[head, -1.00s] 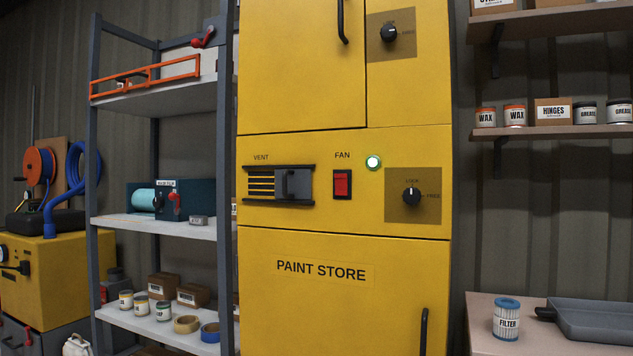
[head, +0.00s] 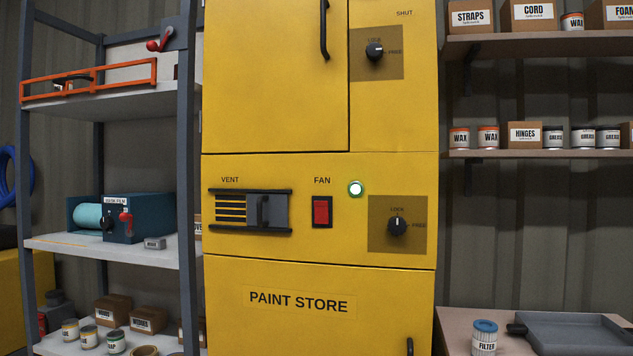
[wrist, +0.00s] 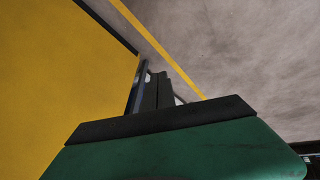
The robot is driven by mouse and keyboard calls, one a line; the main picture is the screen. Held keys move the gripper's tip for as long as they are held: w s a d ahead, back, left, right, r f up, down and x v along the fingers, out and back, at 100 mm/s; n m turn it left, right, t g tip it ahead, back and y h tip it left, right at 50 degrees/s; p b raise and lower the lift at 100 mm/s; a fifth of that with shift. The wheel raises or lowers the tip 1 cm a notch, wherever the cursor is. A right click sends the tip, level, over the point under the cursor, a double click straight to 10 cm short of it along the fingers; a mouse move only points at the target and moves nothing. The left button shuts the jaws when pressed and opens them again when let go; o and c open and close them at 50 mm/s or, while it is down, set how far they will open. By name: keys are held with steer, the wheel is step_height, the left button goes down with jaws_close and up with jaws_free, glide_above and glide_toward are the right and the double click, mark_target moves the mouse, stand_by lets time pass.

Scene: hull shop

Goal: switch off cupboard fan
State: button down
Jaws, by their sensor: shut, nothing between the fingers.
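The yellow cupboard (head: 275,100) marked PAINT STORE stands upright in the middle of the head view. Its red fan switch (head: 321,211) sits in a dark frame under the word FAN. My gripper (wrist: 158,88) shows only in the wrist view, with dark fingers beyond a green body. It is shut and empty. A yellow surface fills the left of that view, with grey floor and a yellow line beyond. The gripper's place relative to the switch cannot be told.
A slatted vent with a slider (head: 267,210) is left of the switch. A lock knob (head: 397,225) is at lower right, another (head: 375,50) above. Grey shelving (head: 110,243) stands left. A bench (head: 455,318) with a filter (head: 485,338) and tray (head: 575,332) stands right.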

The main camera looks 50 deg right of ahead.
mark_target(321, 206)
steer(key=w+d+r+t+h+p, duration=0.1)
steer(key=d+r+h+p, duration=0.1)
steer(key=d+r+p, duration=0.55)
steer(key=w+d+r+t+h+p, duration=0.15)
steer(key=d+r, duration=0.25)
steer(key=r, duration=0.6)
steer(key=s+d+r+n+h+p, duration=0.1)
steer(key=d+r+h+p, duration=0.3)
steer(key=r, duration=0.7)
steer(key=s+d+r+n+h+p, duration=0.2)
steer(key=d+r+h+p, duration=0.2)
steer(key=r, duration=0.7)
steer(key=s+d+r+n+h+p, duration=0.2)
steer(key=d+r+h+p, duration=0.2)
steer(key=d+r+p, duration=0.3)
step_height(321, 206, up, 5)
steer(key=shift+d+r+p, duration=0.1)
steer(key=shift+d+p, duration=0.05)
steer(key=shift+p, duration=0.6)
steer(key=shift+t, duration=0.25)
steer(key=p+x, duration=0.4)
steer(key=x, duration=1)
